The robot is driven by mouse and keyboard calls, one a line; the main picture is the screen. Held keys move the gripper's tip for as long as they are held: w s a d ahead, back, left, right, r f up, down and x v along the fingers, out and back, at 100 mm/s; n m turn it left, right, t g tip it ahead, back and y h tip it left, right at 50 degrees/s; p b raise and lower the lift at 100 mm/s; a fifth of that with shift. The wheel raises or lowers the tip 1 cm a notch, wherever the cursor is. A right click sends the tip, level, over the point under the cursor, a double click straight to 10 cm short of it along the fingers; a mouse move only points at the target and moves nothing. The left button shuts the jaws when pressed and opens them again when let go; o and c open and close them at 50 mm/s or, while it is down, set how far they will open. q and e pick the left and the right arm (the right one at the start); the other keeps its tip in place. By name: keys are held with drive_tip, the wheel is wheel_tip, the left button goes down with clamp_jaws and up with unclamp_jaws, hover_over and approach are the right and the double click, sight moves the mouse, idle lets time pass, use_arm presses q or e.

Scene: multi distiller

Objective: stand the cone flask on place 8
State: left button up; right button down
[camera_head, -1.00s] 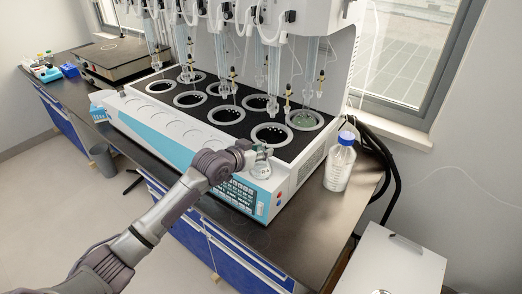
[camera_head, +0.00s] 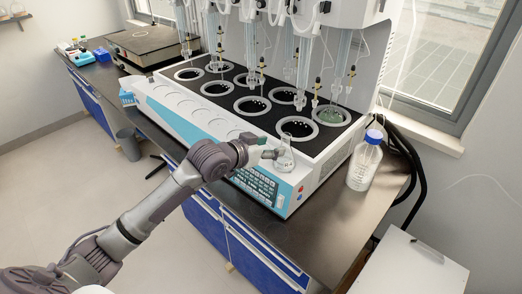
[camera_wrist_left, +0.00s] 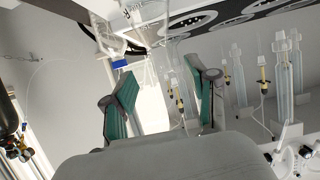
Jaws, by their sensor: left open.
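The clear cone flask (camera_head: 286,157) stands upright at the right end of the distiller's white front ledge, at the near end of the row of round marks. I cannot read a place number there. My left gripper (camera_head: 277,153) is open just left of the flask's neck, its fingers pointing toward it. In the left wrist view, the green finger pads (camera_wrist_left: 163,100) are spread apart, with faint clear glass between and beyond them. Whether a finger touches the flask is unclear. My right gripper is out of view.
The distiller's black top (camera_head: 240,95) has several ringed openings, with glass tubes hanging above. A blue-capped bottle (camera_head: 365,163) stands on the dark bench to the right. A white box (camera_head: 410,268) is at lower right. The round marks left of the flask look empty.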

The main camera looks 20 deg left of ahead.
use_arm(q)
drive_tip(key=shift+v, duration=2.15)
drive_tip(key=s+d+f+g+y, duration=0.2)
drive_tip(key=s+d+f+g, duration=0.2)
drive_tip(key=s+f, duration=1)
drive_tip(key=s+f+n+g+y, duration=0.1)
drive_tip(key=s+f+g, duration=0.2)
drive_tip(key=s, duration=0.6)
drive_tip(key=s+f+n+g+y, duration=0.1)
drive_tip(key=s+f+g, duration=0.15)
drive_tip(key=s, duration=0.75)
wheel_tip(320, 180, down, 28)
drive_tip(key=s+g, duration=0.1)
drive_tip(key=s+a+f, duration=0.2)
drive_tip(key=s+f, duration=0.5)
drive_tip(key=s, duration=0.1)
drive_tip(key=s+a+f+g, duration=0.1)
drive_tip(key=s+f, duration=0.7)
drive_tip(key=shift+a+y, duration=0.3)
drive_tip(key=shift+a, duration=0.1)
